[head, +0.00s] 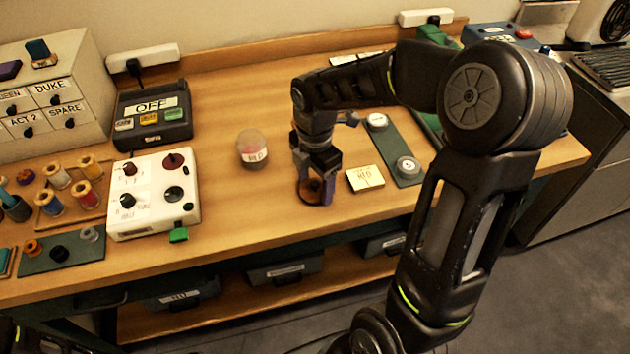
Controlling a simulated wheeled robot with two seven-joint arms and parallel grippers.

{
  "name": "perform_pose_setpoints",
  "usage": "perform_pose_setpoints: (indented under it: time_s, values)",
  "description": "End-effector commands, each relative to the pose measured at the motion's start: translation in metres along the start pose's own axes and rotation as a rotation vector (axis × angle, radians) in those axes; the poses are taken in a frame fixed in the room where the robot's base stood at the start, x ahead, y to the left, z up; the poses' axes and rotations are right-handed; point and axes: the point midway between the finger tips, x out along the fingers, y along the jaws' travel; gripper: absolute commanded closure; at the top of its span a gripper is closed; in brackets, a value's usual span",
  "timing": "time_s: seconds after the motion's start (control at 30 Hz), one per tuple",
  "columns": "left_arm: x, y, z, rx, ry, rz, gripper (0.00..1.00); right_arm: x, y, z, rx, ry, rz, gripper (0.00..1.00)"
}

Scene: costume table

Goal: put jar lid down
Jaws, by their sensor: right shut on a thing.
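My right gripper (316,188) points down over the front middle of the table. It is shut on a small round brown jar lid (309,193), which shows between and below the fingers. The lid seems tilted, close to the wooden table top (255,205); I cannot tell whether it touches. A clear rounded jar (252,147) with pinkish contents and a white label stands on the table to the left of the gripper. My left gripper is not in view.
A dark green strip with round pale items (397,150) is farther right. A white control box (153,195) stands at the left, with thread spools beyond it.

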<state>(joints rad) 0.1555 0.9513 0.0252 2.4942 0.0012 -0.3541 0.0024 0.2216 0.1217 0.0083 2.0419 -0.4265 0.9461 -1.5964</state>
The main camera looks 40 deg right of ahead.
Motion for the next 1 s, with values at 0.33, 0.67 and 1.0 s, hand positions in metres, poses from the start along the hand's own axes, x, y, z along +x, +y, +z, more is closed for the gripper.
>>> perform_pose_setpoints:
  time_s: [0.33, 0.67, 1.0]
  values:
    - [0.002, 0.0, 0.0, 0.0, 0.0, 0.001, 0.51, 0.002, 0.0, 0.0, -0.001, 0.0, 0.0, 0.23]
    - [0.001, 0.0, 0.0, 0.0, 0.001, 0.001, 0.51, 0.002, 0.0, 0.0, -0.001, 0.0, 0.0, 0.13]
    - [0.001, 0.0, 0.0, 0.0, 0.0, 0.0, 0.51, -0.025, 0.002, 0.0, -0.002, -0.002, 0.005, 0.13]
